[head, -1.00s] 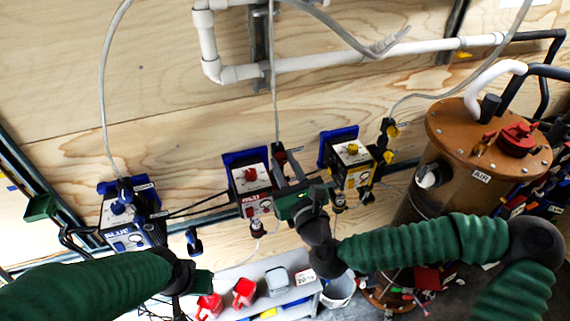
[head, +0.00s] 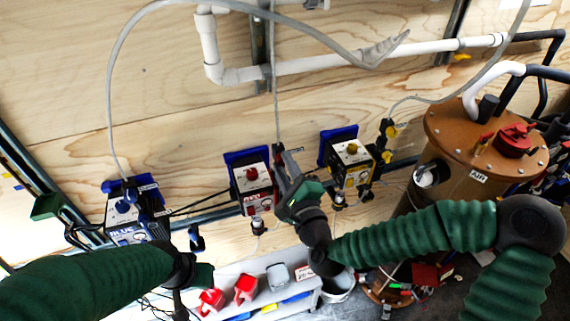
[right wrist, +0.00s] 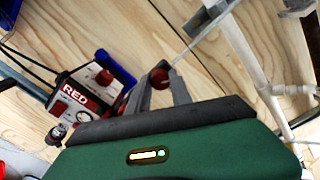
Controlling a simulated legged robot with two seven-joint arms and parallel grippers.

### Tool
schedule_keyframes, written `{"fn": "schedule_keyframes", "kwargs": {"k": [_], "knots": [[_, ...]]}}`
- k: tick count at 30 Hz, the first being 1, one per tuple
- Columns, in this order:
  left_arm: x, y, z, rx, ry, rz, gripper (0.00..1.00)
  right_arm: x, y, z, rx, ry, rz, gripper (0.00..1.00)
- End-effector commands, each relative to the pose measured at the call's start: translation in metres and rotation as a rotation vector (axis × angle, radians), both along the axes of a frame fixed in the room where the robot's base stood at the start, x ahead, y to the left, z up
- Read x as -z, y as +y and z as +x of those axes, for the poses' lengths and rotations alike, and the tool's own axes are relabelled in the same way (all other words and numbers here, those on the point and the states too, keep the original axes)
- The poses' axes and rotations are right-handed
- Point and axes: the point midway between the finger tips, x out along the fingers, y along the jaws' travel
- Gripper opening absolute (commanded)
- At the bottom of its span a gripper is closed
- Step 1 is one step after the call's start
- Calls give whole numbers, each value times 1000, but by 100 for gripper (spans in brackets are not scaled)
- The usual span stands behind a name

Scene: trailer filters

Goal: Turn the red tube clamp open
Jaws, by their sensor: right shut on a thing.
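The red tube clamp (right wrist: 158,77) shows as a round red knob between my right gripper's fingers in the right wrist view. Its tube runs up from there. My right gripper (right wrist: 162,92) is shut on it. In the head view the right gripper (head: 284,161) is beside the red-labelled box, and its fingers largely hide the clamp. The red-labelled box (head: 252,186) is on the wall; it also shows in the right wrist view (right wrist: 85,97). My left gripper (head: 190,283) is low at the left, apart from the boxes; its fingers are unclear.
A blue-labelled box (head: 124,222) is to the left and a yellow-knobbed box (head: 351,160) to the right. A brown tank (head: 450,185) stands at right. White pipe (head: 330,59) runs along the wall above. A shelf with red containers (head: 245,288) is below.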

Motion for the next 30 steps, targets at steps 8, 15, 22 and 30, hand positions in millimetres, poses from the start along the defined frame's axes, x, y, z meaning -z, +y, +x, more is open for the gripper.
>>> {"fn": "schedule_keyframes", "kwargs": {"k": [8,15,22,30], "knots": [[-3,0,0,0,0,0,36,0,0,1,2,-79,-240,0],[-3,0,0,0,0,0,36,1,0,0,2,-130,-400,0],[-3,0,0,0,0,0,36,1,0,0,2,-159,-491,0],[-3,0,0,0,0,0,36,2,0,0,1,-168,-528,0]]}}
